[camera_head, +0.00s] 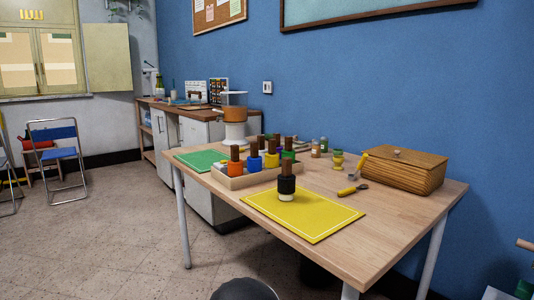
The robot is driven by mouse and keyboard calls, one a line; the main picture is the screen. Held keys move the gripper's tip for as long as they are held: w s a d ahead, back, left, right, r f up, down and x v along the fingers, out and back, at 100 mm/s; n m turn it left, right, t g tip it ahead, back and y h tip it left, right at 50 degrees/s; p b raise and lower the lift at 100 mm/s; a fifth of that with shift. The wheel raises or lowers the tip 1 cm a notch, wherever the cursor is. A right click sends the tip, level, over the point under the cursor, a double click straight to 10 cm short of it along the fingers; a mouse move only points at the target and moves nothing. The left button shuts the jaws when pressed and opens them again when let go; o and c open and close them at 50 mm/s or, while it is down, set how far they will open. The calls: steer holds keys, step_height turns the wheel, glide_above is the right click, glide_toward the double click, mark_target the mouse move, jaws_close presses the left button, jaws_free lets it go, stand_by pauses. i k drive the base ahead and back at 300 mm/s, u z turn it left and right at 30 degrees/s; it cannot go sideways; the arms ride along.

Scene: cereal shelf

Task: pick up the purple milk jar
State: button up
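A small patch of purple (279,150) shows between the blue, yellow and green pieces in a light wooden tray (235,183) on the table. It is mostly hidden behind them, so I cannot tell whether it is a milk jar. The pieces in front have brown upright tops: orange (236,167), blue (254,163), yellow (271,160) and green (289,154). A black piece with a brown top (287,184) and a pale base stands on the yellow mat (322,220), outside the tray.
The wooden table (383,232) also holds a green mat (198,159), a lidded woven box (400,172), a yellow-handled spoon (351,190) and small jars (338,159). A blue wall (400,90) closes the back. Tiled floor (110,235) lies open at left.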

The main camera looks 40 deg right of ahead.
mark_target(276, 136)
steer(key=u, duration=0.2)
steer(key=i, duration=4.45)
steer(key=z, duration=3.35)
